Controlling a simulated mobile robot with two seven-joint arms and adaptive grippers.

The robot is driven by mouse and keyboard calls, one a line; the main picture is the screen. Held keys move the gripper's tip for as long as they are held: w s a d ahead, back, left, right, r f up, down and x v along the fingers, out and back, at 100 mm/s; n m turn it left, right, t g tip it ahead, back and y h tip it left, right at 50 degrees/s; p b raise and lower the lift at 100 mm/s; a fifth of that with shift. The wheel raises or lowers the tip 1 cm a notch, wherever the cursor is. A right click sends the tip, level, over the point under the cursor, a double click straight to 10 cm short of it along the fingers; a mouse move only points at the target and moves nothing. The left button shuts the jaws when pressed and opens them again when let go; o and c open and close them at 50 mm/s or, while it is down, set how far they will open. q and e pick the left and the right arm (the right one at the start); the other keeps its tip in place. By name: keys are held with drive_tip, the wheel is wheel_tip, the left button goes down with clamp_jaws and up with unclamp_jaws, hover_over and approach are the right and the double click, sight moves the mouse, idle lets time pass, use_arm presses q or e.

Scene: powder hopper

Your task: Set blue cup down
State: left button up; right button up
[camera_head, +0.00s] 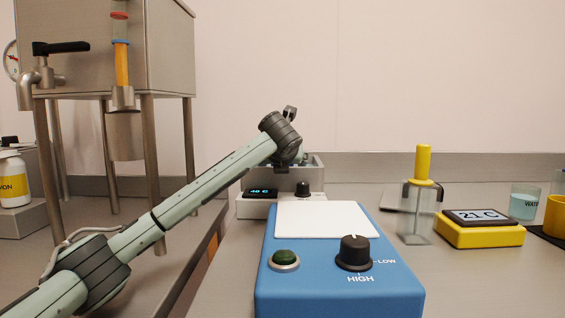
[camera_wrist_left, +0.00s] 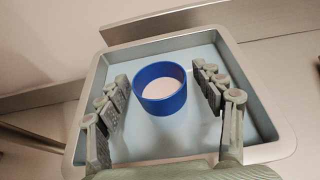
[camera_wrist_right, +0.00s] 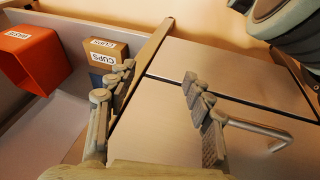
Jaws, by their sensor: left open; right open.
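The blue cup (camera_wrist_left: 160,103) shows in the left wrist view as a round blue wall with a pale inside. It stands upright inside a metal basin with a pale blue floor or liquid (camera_wrist_left: 262,118). My left gripper (camera_wrist_left: 160,76) is open, with one finger on each side of the cup and a visible gap to both. In the head view my left arm reaches to the bath unit (camera_head: 252,207) with a lit display; the cup is hidden there. My right gripper (camera_wrist_right: 160,74) is open and empty, over a cabinet front with a handle.
A blue device with a white plate (camera_head: 325,220) stands in front of the bath. A glass vessel with a yellow top (camera_head: 418,225) and a yellow scale-like unit (camera_head: 478,230) stand to the right. The right wrist view shows an orange bin (camera_wrist_right: 38,58) and a cups box (camera_wrist_right: 104,52).

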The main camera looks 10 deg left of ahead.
use_arm(q)
drive_tip(key=shift+d+f, duration=0.1)
drive_tip(key=shift+f, duration=0.3)
drive_tip(key=shift+r+p, duration=0.15)
drive_tip(key=shift+p, duration=0.15)
drive_tip(key=shift+s+r+p, duration=0.25)
drive_tip(key=shift+r+p, duration=0.35)
drive_tip(key=shift+r, duration=0.05)
use_arm(e)
drive_tip(key=a+x, duration=0.1)
drive_tip(key=x, duration=0.3)
use_arm(q)
drive_tip(key=b+v, duration=0.1)
drive_tip(key=v, duration=1)
drive_tip(key=shift+r+b, duration=0.3)
use_arm(e)
drive_tip(key=r, duration=0.1)
drive_tip(key=s+r, duration=0.1)
drive_tip(key=r, duration=0.1)
drive_tip(key=shift+s+d+r, duration=0.1)
drive_tip(key=shift+d+r, duration=0.05)
drive_tip(key=shift+r, duration=0.1)
use_arm(q)
drive_tip(key=shift+s, duration=0.15)
